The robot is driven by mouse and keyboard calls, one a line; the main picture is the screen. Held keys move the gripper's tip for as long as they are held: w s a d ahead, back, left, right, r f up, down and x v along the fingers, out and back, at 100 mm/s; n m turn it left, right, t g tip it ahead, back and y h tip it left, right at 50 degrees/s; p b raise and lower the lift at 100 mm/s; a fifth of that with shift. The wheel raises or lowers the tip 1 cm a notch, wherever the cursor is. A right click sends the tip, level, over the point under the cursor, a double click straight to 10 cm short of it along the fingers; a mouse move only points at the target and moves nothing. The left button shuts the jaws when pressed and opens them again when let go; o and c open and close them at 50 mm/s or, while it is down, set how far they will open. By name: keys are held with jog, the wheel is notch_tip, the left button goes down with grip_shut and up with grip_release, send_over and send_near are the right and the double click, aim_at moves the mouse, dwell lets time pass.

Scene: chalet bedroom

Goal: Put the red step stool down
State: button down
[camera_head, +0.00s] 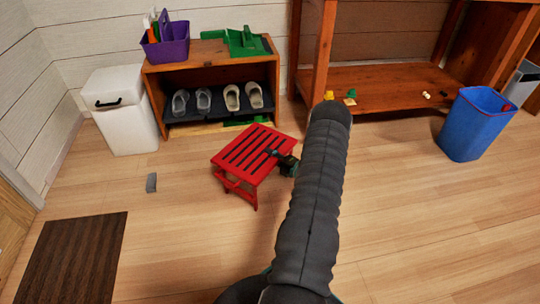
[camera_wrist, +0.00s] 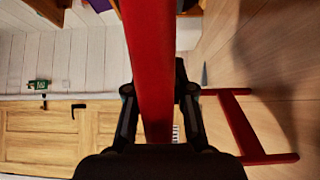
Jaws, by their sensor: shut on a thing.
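The red step stool (camera_head: 252,157) has a slatted top and short legs. In the head view it is upright, near the middle of the floor in front of the wooden shoe bench. I cannot tell whether its feet touch the floor. My gripper (camera_head: 287,163) is at the stool's right edge, at the height of its top. In the wrist view my gripper (camera_wrist: 160,115) has its fingers on either side of a red bar of the stool (camera_wrist: 150,60), shut on it. A red leg frame (camera_wrist: 243,128) shows at the right there. My arm hides some floor right of the stool.
The shoe bench (camera_head: 153,92) with slippers stands behind the stool. A white bin (camera_head: 125,125) is left of it, a blue bin (camera_head: 470,125) far right. Front floor is clear.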

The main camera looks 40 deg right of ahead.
jog(key=shift+f, duration=0.25)
jog(key=shift+f+b, duration=0.35)
jog(key=shift+b, duration=0.05)
jog(key=shift+a, duration=0.1)
jog(key=c, duration=1)
grip_release()
jog(key=shift+a+f, duration=0.15)
jog(key=shift+f, duration=0.1)
jog(key=shift+r, duration=0.1)
jog(key=shift+r, duration=0.1)
